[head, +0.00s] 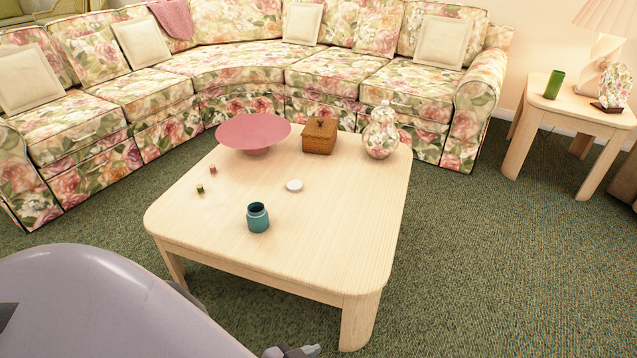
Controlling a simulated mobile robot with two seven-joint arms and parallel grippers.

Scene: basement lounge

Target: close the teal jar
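The teal jar (258,218) stands upright on the pale wooden coffee table, near its front middle. Its mouth is open and dark inside. A small round white lid-like disc (294,185) lies flat on the table, behind and right of the jar, apart from it. A grey piece (292,351) that looks like part of my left gripper shows at the bottom edge, below the table top. Most of it is cut off, so its fingers cannot be judged. My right gripper is not in view.
The coffee table (330,240) also bears a pink bowl (253,130), a wooden box (320,136), a floral lidded jar (381,135) and two tiny items (200,189). A floral sofa (235,65) curves behind. The table's front right is clear. A side table (575,105) stands right.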

